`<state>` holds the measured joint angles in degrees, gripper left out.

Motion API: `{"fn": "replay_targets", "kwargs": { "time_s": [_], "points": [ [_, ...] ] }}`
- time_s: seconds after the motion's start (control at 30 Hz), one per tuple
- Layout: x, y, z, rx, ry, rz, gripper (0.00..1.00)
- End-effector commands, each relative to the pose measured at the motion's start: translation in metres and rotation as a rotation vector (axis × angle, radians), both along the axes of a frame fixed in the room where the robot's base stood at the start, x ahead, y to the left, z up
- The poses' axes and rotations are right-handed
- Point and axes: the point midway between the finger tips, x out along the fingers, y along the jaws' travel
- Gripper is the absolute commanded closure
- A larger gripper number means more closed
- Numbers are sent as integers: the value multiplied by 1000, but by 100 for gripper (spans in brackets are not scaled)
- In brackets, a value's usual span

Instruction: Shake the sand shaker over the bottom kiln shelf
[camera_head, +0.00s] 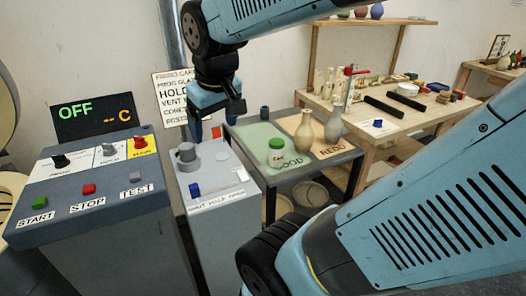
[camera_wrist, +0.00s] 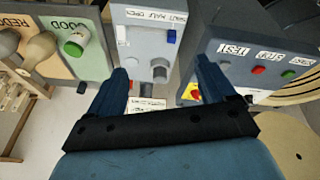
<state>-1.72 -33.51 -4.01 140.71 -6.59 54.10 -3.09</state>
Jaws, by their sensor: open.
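A white jar with a green lid (camera_head: 276,152), which looks like the sand shaker, stands upright on the green GOOD mat (camera_head: 250,143). Its small label is hard to read. It also shows at the upper left of the wrist view (camera_wrist: 75,42). My gripper (camera_head: 215,122) is open and empty, pointing down above the grey box, to the left of the jar and apart from it. In the wrist view its two blue fingers (camera_wrist: 160,82) are spread wide. Round tan slabs (camera_wrist: 282,148) show at the right of that view; I cannot tell whether one is the bottom kiln shelf.
A control panel (camera_head: 88,185) reading OFF stands at the left. The grey box (camera_head: 222,180) carries a grey knob and a blue switch. A wooden workbench (camera_head: 400,120) with tools is at the back right.

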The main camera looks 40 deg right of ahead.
Motion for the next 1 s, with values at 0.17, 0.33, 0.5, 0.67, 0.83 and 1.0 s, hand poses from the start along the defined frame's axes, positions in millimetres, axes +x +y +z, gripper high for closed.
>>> {"fn": "replay_targets", "kwargs": {
  "time_s": [0.17, 0.33, 0.5, 0.67, 0.83, 1.0],
  "points": [
    [26, -20, -23, -83, 151, 44, 6],
    [47, -39, -46, -163, 288, 90, 6],
    [67, -58, -70, -243, 428, 138, 6],
    [84, -76, -94, -324, 559, 188, 6],
    [102, -95, -120, -412, 701, 244, 6],
    [118, -113, -146, -502, 843, 303, 6]
  ]
}}
